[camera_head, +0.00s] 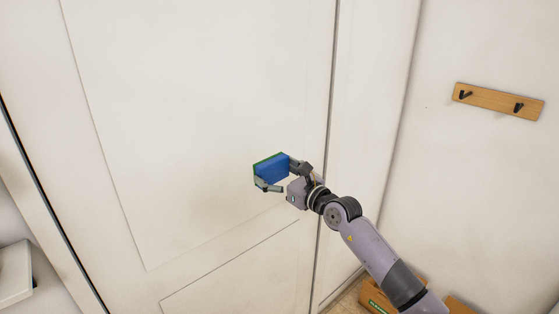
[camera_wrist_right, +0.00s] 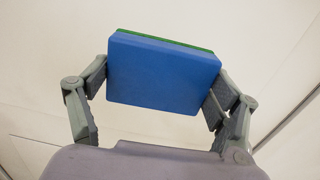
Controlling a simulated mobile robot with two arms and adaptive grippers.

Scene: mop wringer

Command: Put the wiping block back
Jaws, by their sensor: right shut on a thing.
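The wiping block (camera_head: 272,169) is blue with a green layer on its far side. My right gripper (camera_head: 272,174) is shut on it and holds it up in front of a white panelled door. In the right wrist view the block (camera_wrist_right: 163,72) sits between the two fingers of the right gripper (camera_wrist_right: 160,85), its blue face towards the camera and the green layer along its top edge. I cannot tell whether the green side touches the door. My left gripper is not in view.
The white door (camera_head: 200,90) fills the left and middle. A wooden rail with two black hooks (camera_head: 498,101) hangs on the right wall. Cardboard boxes (camera_head: 376,297) stand on the floor at the lower right. A white object (camera_head: 14,273) shows at the lower left edge.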

